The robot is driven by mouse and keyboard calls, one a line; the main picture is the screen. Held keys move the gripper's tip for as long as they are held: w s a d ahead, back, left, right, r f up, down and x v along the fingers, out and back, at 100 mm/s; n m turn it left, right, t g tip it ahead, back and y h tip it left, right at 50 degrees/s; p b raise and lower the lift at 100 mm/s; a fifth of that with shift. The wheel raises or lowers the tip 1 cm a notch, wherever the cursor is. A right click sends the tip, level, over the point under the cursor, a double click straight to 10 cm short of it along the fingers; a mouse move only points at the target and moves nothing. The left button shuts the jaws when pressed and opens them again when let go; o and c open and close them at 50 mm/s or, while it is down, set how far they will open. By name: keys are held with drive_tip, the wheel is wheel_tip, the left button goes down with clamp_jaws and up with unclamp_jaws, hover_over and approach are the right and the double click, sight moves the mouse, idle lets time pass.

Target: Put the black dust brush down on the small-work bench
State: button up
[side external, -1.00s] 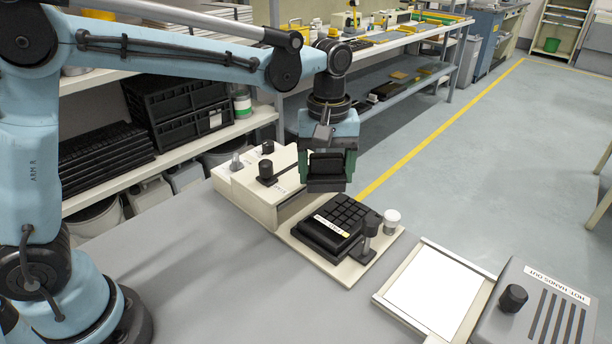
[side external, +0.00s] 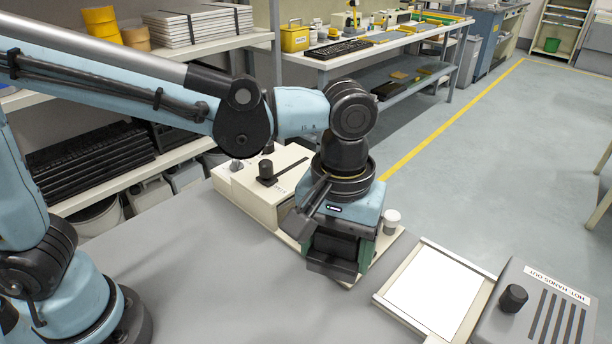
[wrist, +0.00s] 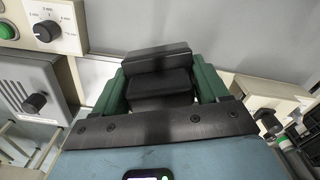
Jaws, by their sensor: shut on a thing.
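My gripper (side external: 340,255) is shut on the black dust brush (side external: 332,268). In the wrist view the brush (wrist: 160,72) shows as a dark block with a stepped shape between the green fingers of my gripper (wrist: 160,88). In the side view my gripper is low over the grey bench top (side external: 220,290), at the front left edge of the cream keypad fixture. Any gap between brush and bench top cannot be told. The black keypad is hidden behind my gripper in the side view. No sign names the small-work bench.
A cream box with a black knob (side external: 267,172) stands behind my gripper. A white cap (side external: 392,217) is close on its right. A cream-framed white tray (side external: 432,290) and a grey "HOT HANDS OUT" unit (side external: 545,310) stand at the right. Grey bench top at front left is clear.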

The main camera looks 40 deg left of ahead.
drive_tip(key=s+d+f+m, duration=0.1)
drive_tip(key=s+d+m, duration=0.3)
drive_tip(key=s, duration=0.9)
hover_over(322, 320)
wheel_tip(322, 320, down, 7)
drive_tip(key=shift+f, duration=2.15)
drive_tip(key=shift+f, duration=0.1)
drive_tip(key=o, duration=1.3)
drive_tip(key=shift+c, duration=0.2)
